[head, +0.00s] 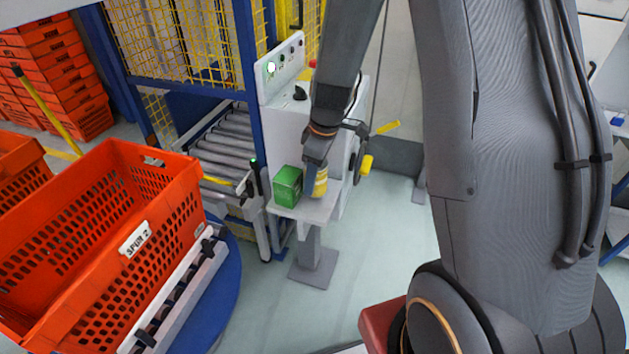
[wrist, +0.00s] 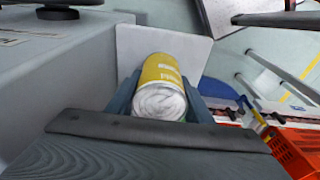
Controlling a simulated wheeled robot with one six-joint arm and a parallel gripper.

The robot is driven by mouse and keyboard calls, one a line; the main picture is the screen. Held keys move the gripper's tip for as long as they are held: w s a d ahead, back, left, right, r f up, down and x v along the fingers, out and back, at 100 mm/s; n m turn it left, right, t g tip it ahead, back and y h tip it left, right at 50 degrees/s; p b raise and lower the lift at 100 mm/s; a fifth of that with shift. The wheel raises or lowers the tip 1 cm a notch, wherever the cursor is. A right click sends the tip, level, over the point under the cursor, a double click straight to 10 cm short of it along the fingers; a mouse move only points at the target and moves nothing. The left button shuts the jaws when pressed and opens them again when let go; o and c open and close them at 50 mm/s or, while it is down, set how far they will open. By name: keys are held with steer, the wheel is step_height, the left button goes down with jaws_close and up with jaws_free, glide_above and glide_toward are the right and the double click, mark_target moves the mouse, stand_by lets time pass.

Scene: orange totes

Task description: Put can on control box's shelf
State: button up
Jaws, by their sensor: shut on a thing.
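A yellow can (head: 321,183) with a pale end is between the fingers of my gripper (head: 314,180), at the small light-grey shelf (head: 314,211) on the front of the control box (head: 285,124). In the wrist view the can (wrist: 163,82) shows its pale end towards the camera, with a dark finger of my gripper (wrist: 161,100) on each side. The shelf (wrist: 190,48) lies behind the can there. I cannot tell whether the can touches the shelf or is just above it. My gripper is shut on the can and hides part of it.
A green box (head: 287,186) stands on the shelf, just left of the can. A roller conveyor (head: 222,150) and blue posts are to the left. An orange tote (head: 105,240) is at front left. The floor right of the shelf is mostly clear.

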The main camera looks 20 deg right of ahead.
steer(key=shift+f, duration=1.05)
steer(key=shift+f, duration=0.15)
steer(key=o, duration=1.3)
steer(key=r, duration=0.4)
steer(key=d+r+b, duration=0.1)
steer(key=r, duration=0.3)
steer(key=s+r+b, duration=0.1)
steer(key=r, duration=0.3)
steer(key=shift+d, duration=0.2)
steer(key=shift+s, duration=0.2)
steer(key=s+f+m+h, duration=0.1)
steer(key=s+m, duration=0.9)
steer(key=s, duration=0.5)
steer(key=shift+a+f+m, duration=0.2)
steer(key=shift+f+m, duration=0.05)
steer(key=shift+m, duration=0.15)
